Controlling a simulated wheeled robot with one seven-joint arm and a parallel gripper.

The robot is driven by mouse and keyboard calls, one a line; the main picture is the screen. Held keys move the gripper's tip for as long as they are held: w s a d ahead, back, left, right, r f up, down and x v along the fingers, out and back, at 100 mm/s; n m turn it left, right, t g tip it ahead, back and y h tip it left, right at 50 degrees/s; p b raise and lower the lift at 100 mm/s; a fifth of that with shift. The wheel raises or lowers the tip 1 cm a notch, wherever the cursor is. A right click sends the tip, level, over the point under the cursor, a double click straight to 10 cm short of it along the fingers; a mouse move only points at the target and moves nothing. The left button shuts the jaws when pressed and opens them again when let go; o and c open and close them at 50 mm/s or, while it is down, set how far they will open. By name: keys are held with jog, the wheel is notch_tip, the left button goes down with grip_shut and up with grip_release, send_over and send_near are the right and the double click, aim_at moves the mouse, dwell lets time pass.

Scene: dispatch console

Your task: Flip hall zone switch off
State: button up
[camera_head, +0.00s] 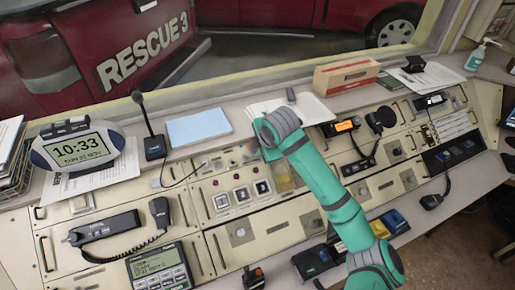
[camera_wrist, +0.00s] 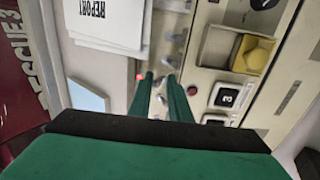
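A row of small toggle switches (camera_head: 217,164) runs along the upper console panel, left of my arm's end. In the wrist view, silvery toggle levers (camera_wrist: 174,61) show beyond the fingertips, with a small red light (camera_wrist: 139,76) beside them. No label is readable, so I cannot tell which is the hall zone switch or how its lever is set. My gripper (camera_wrist: 160,77) has two green fingers with a narrow gap between them, over the switch row. I see nothing clearly held, and cannot tell whether the tips touch a lever. In the head view my wrist hides the gripper.
Square numbered buttons (camera_head: 241,194) sit below the switches, and a yellow cover (camera_wrist: 252,55) lies close by. A blue pad (camera_head: 198,127), a desk microphone (camera_head: 153,143) and papers (camera_head: 312,109) stand on the ledge behind. A clock (camera_head: 78,148) is at the left.

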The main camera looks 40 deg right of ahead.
jog(key=shift+w+a, duration=0.15)
jog(key=shift+a, duration=0.3)
jog(key=shift+s+f, duration=0.35)
jog(key=shift+s, duration=0.2)
jog(key=shift+r, duration=0.1)
jog(key=shift+v, duration=2.9)
